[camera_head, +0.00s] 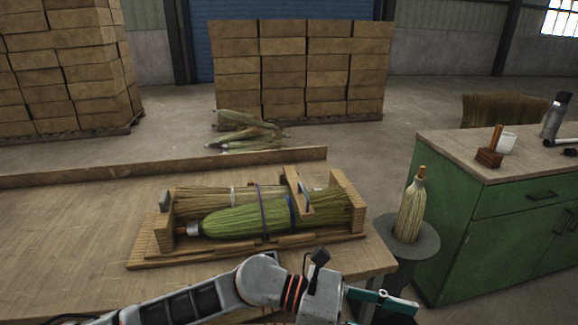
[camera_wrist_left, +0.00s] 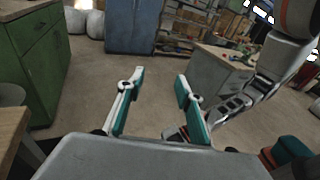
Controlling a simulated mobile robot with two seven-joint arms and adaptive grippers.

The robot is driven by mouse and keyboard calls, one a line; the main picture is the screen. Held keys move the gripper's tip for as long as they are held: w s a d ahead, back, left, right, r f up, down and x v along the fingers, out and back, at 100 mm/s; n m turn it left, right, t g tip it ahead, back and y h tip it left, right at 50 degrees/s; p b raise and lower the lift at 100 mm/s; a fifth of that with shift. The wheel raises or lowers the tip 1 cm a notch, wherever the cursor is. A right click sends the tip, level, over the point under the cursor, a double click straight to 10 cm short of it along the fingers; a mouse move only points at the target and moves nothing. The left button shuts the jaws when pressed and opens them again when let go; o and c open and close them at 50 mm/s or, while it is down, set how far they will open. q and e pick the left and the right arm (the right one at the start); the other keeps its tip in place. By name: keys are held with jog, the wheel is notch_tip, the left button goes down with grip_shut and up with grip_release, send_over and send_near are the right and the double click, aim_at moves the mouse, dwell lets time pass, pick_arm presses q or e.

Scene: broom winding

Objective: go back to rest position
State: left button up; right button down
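My left gripper (camera_head: 398,301) is at the bottom of the head view, right of the table's front corner, low and away from the brooms. In the left wrist view my left gripper (camera_wrist_left: 160,80) has its two teal-and-white fingers apart, with only floor between them. A green-bristled broom head (camera_head: 250,217) lies in a wooden holder (camera_head: 150,243) on the table, with purple and blue bands around it. A tan broom head (camera_head: 205,200) lies behind it. One of my arm's links (camera_wrist_left: 238,103) shows at the right of the wrist view; I cannot make out my right gripper.
A tan broom head (camera_head: 411,210) stands upright on a round grey stand (camera_head: 425,240). A green cabinet (camera_head: 465,250) is at the right. Several broom heads (camera_head: 245,135) lie beyond the table's raised back edge (camera_head: 80,172). Open floor shows ahead in the wrist view.

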pick_arm(q)
jog(key=w+a+r+n+t+h, duration=0.4)
jog(key=w+n+t, duration=0.45)
jog(key=n, duration=0.85)
jog(key=w+a+f+n+t+y, duration=0.4)
jog(key=a+f+n+t+y, duration=0.3)
jog(key=a+f+n+t, duration=0.8)
jog(key=s+a+f+n+g+y, duration=0.4)
jog(key=s+a+f+n, duration=0.3)
jog(key=a+f+n, duration=0.2)
jog(key=s+a+f+n+g+y, duration=0.4)
jog(key=s+a+f+n+y, duration=0.2)
jog(key=f, duration=0.7)
jog(key=s+a+n, duration=0.2)
jog(key=a+n, duration=0.2)
jog(key=n, duration=0.1)
jog(key=shift+a+f, duration=0.3)
jog(key=shift+f, duration=0.1)
jog(key=shift+s, duration=0.1)
